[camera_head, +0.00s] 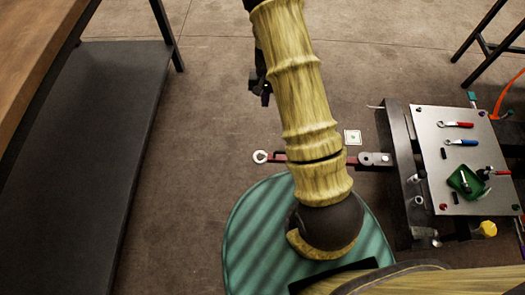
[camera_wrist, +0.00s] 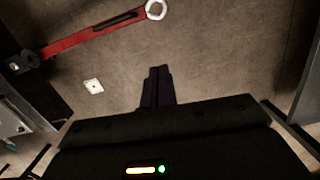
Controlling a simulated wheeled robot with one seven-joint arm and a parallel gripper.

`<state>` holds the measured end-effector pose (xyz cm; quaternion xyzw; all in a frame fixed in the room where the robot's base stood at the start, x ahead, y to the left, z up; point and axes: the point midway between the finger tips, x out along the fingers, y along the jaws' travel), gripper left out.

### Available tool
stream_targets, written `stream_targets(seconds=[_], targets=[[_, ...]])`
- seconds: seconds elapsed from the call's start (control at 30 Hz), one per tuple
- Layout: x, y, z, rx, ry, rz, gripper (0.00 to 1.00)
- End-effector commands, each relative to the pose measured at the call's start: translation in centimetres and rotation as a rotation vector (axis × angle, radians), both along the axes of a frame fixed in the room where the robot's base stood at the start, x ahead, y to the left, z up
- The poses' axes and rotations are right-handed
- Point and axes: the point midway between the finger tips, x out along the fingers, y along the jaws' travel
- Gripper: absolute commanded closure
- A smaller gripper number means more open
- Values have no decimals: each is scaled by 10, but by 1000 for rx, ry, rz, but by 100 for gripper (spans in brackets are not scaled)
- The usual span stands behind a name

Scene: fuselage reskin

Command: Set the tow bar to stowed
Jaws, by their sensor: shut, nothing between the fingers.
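The tow bar (camera_head: 278,157) is a red bar with a pale ring at its free end. It sticks out to the left from the cart (camera_head: 404,170) on the right, roughly level, and my arm hides its middle in the head view. In the wrist view the tow bar (camera_wrist: 90,36) crosses the upper left, with its ring at the top middle and a dark hinge at the left. My gripper (camera_head: 264,97) is beyond the bar in the head view, partly behind my arm. In the wrist view my gripper (camera_wrist: 158,72) has its fingers together, empty, apart from the bar.
The cart's grey top (camera_head: 447,190) carries wrenches and a green tray (camera_head: 466,182). A small white square (camera_head: 352,137) lies on the floor near the bar. A workbench with a dark lower shelf (camera_head: 85,150) stands at the left. Floor between bench and bar is clear.

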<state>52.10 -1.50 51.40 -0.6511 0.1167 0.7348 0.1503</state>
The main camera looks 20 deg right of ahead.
Motion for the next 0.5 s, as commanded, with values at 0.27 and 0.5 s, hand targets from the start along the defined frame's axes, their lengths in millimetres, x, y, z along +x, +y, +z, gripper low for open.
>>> stream_targets(seconds=[0.27, 0.5], targets=[[10, -3, -122, -2, 51, -43, 100], [12, -3, -130, -1, 57, -49, 100]])
